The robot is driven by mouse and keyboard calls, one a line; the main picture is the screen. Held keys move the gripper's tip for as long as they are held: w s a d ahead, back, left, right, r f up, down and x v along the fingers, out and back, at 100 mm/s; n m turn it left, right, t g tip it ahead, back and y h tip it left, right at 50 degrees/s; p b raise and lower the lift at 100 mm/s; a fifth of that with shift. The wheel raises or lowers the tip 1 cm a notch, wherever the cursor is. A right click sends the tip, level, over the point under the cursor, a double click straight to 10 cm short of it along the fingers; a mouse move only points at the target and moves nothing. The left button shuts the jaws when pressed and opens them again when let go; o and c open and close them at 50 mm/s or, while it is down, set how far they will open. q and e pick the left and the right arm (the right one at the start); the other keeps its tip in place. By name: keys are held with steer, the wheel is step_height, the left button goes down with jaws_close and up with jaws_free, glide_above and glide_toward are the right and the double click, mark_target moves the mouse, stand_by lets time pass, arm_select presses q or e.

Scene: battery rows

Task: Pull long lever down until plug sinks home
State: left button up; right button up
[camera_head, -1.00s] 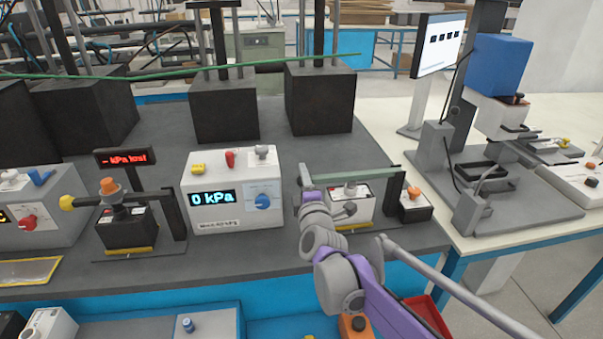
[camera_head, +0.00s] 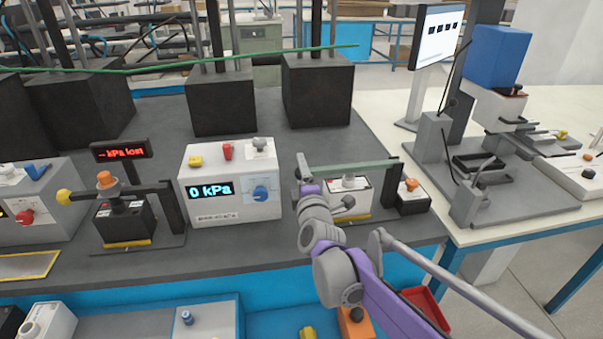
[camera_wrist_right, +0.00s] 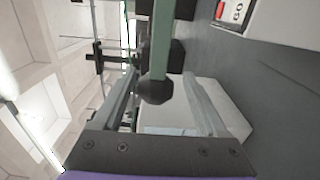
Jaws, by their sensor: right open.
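The long lever is a green bar (camera_head: 352,167) running roughly level from a dark post on the right to my gripper. In the right wrist view the green lever (camera_wrist_right: 160,45) ends in a dark knob (camera_wrist_right: 155,92). My right gripper (camera_wrist_right: 160,80) is open, with one finger on each side of the knob; contact is not clear. In the head view it (camera_head: 306,180) is at the lever's left end, partly hidden by my wrist. Below the lever is a white-and-black battery unit (camera_head: 357,196); its plug is mostly hidden, so its depth cannot be told. My left gripper is out of view.
A gauge box (camera_head: 232,190) reading 0 kPa stands left of my gripper. Further left is a battery (camera_head: 122,222) with an orange-topped plug and a yellow-knobbed black lever. A small orange-knobbed unit (camera_head: 412,200) stands right. Dark blocks (camera_head: 318,95) stand behind.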

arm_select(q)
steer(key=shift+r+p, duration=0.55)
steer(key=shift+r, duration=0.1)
arm_select(e)
steer(key=s+d, duration=0.1)
steer(key=s, duration=0.9)
steer(key=shift+s+d, duration=0.2)
steer(key=shift+s, duration=0.15)
steer(key=s+d+f+m+g+h, duration=0.1)
steer(key=s+d+f+m+g, duration=0.3)
steer(key=s+f+m, duration=0.45)
steer(key=s+d+f+m+g, duration=0.4)
steer(key=s+f, duration=0.2)
steer(key=s, duration=0.5)
steer(key=s+d+f+m+g+h, duration=0.1)
steer(key=s+d+f+m+g, duration=0.45)
steer(key=s, duration=0.45)
arm_select(q)
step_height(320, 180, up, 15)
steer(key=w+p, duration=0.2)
steer(key=p, duration=1.1)
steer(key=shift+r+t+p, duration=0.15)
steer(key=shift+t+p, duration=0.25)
arm_select(e)
step_height(320, 180, up, 13)
steer(key=m+t, duration=0.1)
steer(key=shift+w+r+m, duration=0.15)
steer(key=shift+w+m, duration=0.15)
steer(key=shift+w, duration=0.1)
